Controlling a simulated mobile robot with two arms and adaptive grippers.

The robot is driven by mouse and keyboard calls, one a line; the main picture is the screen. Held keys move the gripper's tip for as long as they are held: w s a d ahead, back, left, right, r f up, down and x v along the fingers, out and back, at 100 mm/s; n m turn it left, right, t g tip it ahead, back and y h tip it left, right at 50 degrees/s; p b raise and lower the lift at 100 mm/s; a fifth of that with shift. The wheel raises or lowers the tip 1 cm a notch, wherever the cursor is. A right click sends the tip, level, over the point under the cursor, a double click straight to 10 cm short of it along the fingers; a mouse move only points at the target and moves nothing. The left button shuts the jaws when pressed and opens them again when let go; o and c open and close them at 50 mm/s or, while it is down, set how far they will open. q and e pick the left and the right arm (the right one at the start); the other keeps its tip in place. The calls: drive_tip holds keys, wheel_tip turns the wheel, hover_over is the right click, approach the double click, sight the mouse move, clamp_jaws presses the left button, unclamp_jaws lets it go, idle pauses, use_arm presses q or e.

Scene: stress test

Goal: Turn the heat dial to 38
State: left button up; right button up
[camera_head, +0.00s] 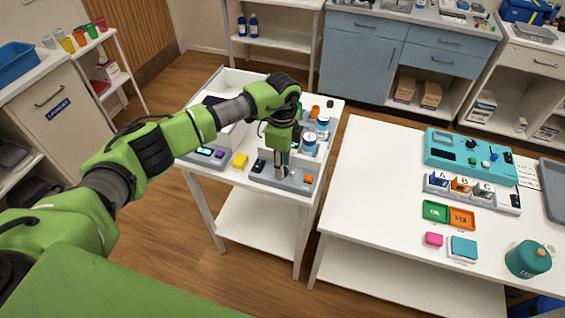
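My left gripper (281,168) points down over a grey device (294,184) on the small white table, with its tips at or just above the device's top. No heat dial can be made out; the spot under the fingertips is hidden by the gripper. Whether the fingers are open or shut does not show. A dial reading of 38 cannot be read. My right gripper is out of view.
A teal device (450,151) with a black knob (471,144) is on the right table, whose front left is clear.

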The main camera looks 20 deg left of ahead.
use_arm(q)
drive_tip(key=shift+f, duration=0.6)
clamp_jaws()
